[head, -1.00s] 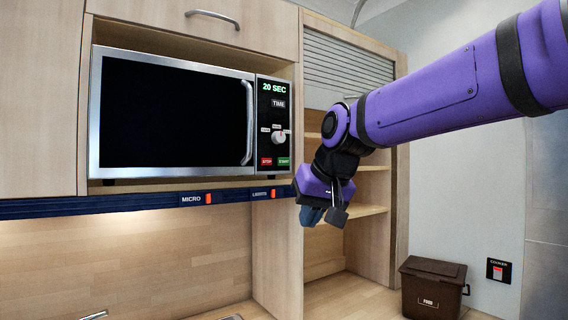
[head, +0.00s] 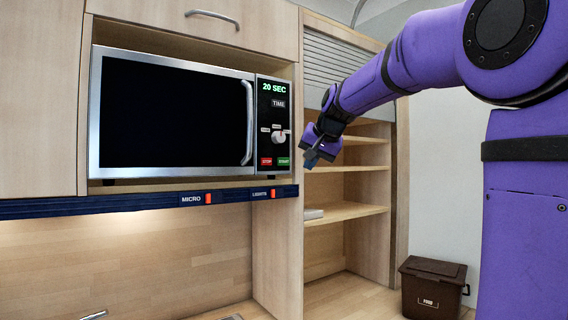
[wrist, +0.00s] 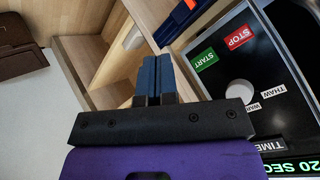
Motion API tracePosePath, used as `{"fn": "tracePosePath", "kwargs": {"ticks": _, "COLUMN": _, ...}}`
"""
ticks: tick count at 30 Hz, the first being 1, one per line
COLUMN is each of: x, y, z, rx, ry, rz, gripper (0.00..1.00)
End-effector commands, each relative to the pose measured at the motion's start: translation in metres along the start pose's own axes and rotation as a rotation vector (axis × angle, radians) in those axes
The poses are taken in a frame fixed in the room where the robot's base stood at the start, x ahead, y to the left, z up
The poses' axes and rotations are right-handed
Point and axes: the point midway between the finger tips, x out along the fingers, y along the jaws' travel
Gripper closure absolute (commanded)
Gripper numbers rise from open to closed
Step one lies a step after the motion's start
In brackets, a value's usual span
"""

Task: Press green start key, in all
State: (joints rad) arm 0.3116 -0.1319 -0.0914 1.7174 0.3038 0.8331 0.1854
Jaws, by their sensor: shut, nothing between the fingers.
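The microwave (head: 170,112) sits in the wall cabinet, its door closed and its display (head: 273,87) reading 20 SEC. The green START key (head: 284,161) is at the bottom right of its control panel, beside the red STOP key (head: 266,161). In the wrist view the START key (wrist: 205,59) lies just right of my fingers, with the STOP key (wrist: 238,38) beyond it. My gripper (head: 310,160) is shut and empty, to the right of the panel. Its blue fingers (wrist: 156,75) also show in the wrist view, apart from the key.
Below the microwave runs a dark blue rail with a MICRO switch (head: 209,198) and a LIGHTS switch (head: 273,193). Open shelves (head: 345,212) are to the right. A brown bin (head: 433,287) stands on the worktop. The dial (head: 279,137) is just above the keys.

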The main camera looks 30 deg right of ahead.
Motion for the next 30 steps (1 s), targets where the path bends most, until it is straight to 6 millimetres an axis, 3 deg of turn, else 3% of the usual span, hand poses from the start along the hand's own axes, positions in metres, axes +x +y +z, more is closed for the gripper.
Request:
{"fn": "tracePosePath", "kwargs": {"ticks": 8, "x": 0.005, "y": -0.004, "z": -0.004, "rx": -0.001, "ry": -0.001, "rz": 0.0, "gripper": 1.0}}
{"fn": "tracePosePath", "kwargs": {"ticks": 30, "x": 0.059, "y": -0.043, "z": -0.042, "rx": -0.002, "ry": -0.001, "rz": 0.0, "gripper": 1.0}}
